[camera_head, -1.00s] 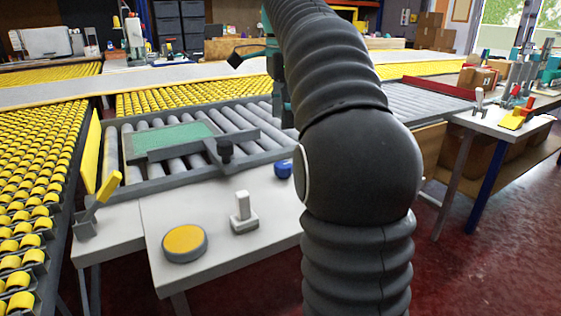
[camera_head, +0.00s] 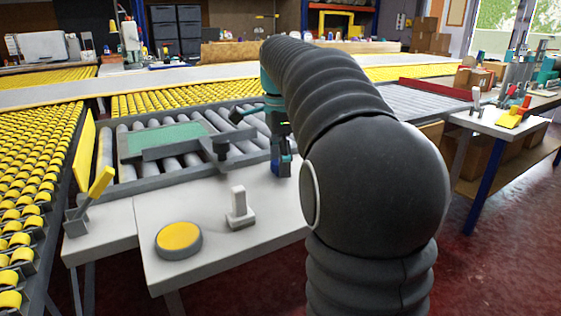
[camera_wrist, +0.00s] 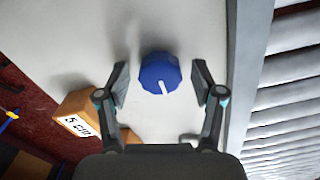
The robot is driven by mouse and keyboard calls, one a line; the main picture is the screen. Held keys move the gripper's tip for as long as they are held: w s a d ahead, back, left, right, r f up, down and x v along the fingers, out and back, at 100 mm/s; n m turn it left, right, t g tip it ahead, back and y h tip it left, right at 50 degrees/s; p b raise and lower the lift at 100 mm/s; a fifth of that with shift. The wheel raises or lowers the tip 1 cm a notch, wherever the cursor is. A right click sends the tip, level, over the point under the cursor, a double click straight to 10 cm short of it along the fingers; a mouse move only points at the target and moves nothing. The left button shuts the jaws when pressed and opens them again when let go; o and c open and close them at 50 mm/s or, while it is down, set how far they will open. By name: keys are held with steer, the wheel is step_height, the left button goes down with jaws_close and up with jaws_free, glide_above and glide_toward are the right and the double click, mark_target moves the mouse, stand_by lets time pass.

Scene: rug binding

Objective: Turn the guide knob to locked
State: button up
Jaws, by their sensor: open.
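The guide knob (camera_wrist: 159,72) is blue and faceted with a white pointer line. In the wrist view it lies between my gripper's two fingers, a little beyond the fingertips, on the white table top (camera_wrist: 190,25). The pointer line aims toward the bottom of that view, slightly right. My gripper (camera_wrist: 160,82) is open, with a gap on each side of the knob. In the head view my gripper (camera_head: 282,168) hangs down over the knob, which is mostly hidden behind it.
A yellow round button (camera_head: 179,238), a white switch (camera_head: 239,208) and a yellow-handled lever (camera_head: 100,184) stand left of my gripper. A grey guide arm (camera_head: 185,147) lies over the rollers behind. A box marked "5 cm" (camera_wrist: 80,118) shows in the wrist view.

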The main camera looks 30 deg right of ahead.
steer(key=c, duration=1.1)
steer(key=shift+c, duration=0.2)
